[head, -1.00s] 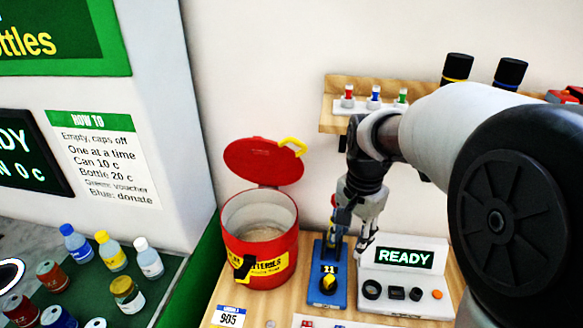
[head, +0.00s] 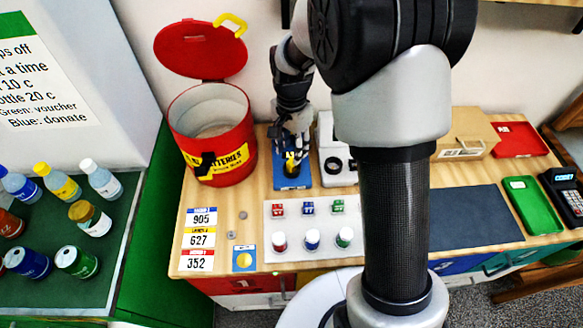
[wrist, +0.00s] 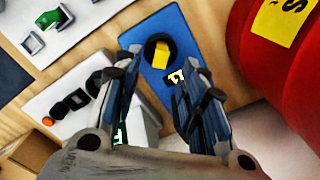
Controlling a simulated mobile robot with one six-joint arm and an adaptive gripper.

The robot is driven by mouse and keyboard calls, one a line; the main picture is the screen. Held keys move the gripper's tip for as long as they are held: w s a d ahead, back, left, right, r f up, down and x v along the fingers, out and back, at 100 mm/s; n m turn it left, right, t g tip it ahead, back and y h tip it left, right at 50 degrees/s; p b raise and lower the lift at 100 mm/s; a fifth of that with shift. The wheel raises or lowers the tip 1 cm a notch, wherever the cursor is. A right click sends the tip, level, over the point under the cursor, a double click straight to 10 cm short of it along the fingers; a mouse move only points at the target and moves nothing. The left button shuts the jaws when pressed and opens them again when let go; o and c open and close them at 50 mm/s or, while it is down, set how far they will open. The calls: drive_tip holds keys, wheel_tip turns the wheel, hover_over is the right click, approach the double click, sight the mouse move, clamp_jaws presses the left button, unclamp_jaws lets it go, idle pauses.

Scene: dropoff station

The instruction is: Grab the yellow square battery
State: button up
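In the head view my gripper (head: 292,146) is just above and behind the block and hides part of the plate.
A red battery bin (head: 235,165) with raised lid stands close left of the plate. A white device (head: 333,130) stands close on the right, partly hidden by my arm. A white mat (head: 282,227) with small coloured items lies in front. A dark mat (head: 470,218) lies right.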

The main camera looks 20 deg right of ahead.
sight(292, 166)
wheel_tip(292, 166, down, 5)
drive_tip(key=shift+f+b, duration=0.2)
drive_tip(key=shift+b, duration=0.85)
drive_tip(key=shift+r, duration=0.1)
drive_tip(key=shift+c, duration=0.6)
clamp_jaws()
